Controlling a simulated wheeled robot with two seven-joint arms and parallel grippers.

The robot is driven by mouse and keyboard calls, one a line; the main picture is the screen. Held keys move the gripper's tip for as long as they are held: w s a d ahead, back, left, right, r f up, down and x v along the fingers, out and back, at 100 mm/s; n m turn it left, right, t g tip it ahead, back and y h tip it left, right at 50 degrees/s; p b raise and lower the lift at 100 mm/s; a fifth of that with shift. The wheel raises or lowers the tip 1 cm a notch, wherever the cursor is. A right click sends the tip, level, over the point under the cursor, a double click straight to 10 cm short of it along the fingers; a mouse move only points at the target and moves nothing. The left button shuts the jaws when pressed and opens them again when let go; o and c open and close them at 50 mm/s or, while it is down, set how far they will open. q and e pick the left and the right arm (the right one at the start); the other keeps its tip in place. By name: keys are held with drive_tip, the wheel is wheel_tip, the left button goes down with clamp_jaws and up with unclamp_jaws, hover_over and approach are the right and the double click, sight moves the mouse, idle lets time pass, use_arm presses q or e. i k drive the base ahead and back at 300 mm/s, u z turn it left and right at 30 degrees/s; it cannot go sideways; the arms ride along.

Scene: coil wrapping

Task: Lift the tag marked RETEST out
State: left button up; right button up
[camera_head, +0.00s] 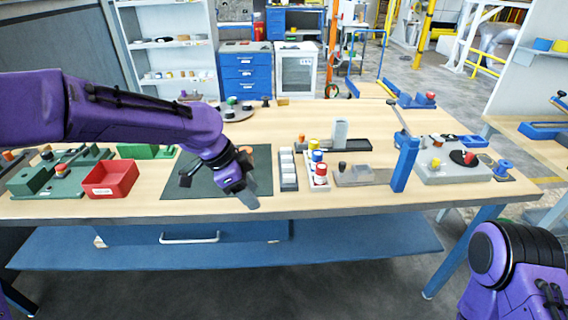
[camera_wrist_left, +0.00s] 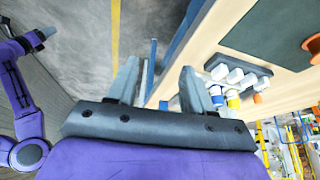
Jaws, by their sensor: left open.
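Several white tags stand in a row in a dark grey rack (camera_head: 289,170) near the front middle of the table. In the left wrist view the white tags (camera_wrist_left: 235,76) stand in the same rack (camera_wrist_left: 247,67); no lettering is readable, so I cannot tell which is marked RETEST. My left gripper (camera_head: 218,188) is open and empty, above the dark green mat and left of the rack. In the left wrist view its two fingers (camera_wrist_left: 158,88) are spread, with nothing between them. My right arm shows at the lower right of the head view, without distinguishable jaws.
The dark mat (camera_head: 180,186) lies under my left gripper, with a red bin (camera_head: 110,179) to its left. Red, blue and yellow-capped items (camera_head: 319,171) stand just right of the rack. A blue post (camera_head: 405,164) rises further right. The table's front edge is close.

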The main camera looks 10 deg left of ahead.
sight(286, 168)
drive_tip(key=i, duration=0.85)
drive_tip(key=z, duration=0.05)
